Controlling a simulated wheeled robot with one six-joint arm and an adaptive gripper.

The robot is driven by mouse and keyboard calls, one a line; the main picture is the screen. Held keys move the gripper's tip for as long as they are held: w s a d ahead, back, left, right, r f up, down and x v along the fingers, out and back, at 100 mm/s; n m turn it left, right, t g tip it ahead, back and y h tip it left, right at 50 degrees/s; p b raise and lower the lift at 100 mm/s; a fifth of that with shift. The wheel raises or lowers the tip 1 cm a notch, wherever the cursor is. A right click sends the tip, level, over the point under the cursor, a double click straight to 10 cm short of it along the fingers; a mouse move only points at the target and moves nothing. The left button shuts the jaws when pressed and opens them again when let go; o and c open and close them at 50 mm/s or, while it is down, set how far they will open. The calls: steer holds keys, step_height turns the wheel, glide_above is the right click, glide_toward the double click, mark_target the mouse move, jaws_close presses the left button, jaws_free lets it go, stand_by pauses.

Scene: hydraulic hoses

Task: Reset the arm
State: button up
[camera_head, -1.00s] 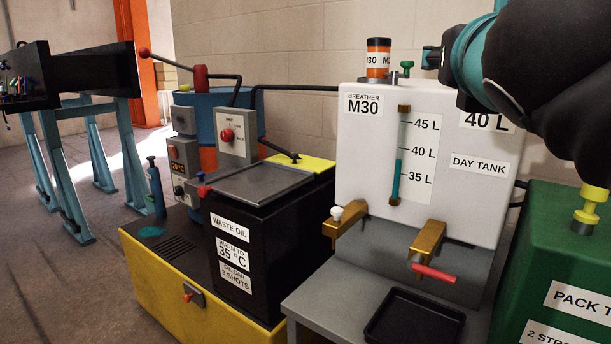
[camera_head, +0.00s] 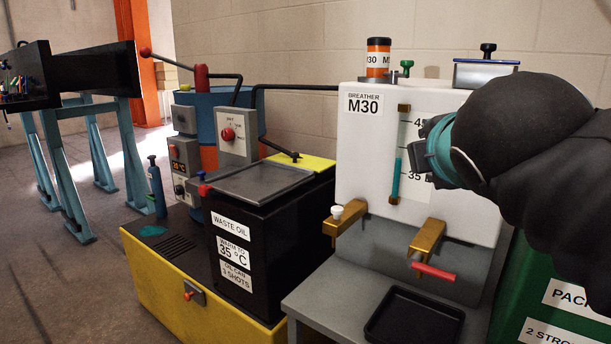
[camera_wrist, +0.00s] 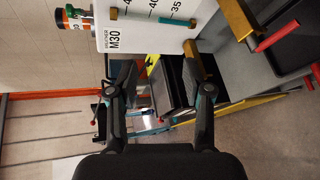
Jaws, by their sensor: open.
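My gripper (camera_wrist: 160,80) shows in the wrist view with its two black fingers spread apart and nothing between them. In the head view my dark arm with its teal wrist ring comes in from the right. It hangs in front of the white M30 day tank (camera_head: 365,140) and covers part of its level scale and right-hand labels. The fingers cannot be made out clearly there. The tank also shows turned sideways at the top of the wrist view (camera_wrist: 137,35).
Brass taps (camera_head: 427,238) with a red handle stick out above a black drip tray (camera_head: 414,317). A black waste oil box (camera_head: 270,230) on a yellow base (camera_head: 155,280) stands left, a green cabinet (camera_head: 540,290) right. Open floor lies at the far left.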

steer(key=s+f+m+g+y, duration=0.1)
steer(key=s+f+m+g, duration=0.1)
steer(key=f+m, duration=0.4)
steer(key=s+a+f+m+g+y, duration=0.1)
steer(key=s+f+m+g, duration=0.2)
steer(key=f, duration=1.1)
steer(key=s+f+m+g+y, duration=0.1)
steer(key=s+f+m+g, duration=0.2)
steer(key=s+f+m, duration=0.3)
step_height(320, 180, down, 5)
steer(key=m, duration=0.3)
steer(key=shift+a+m, duration=0.15)
steer(key=shift+m, duration=0.15)
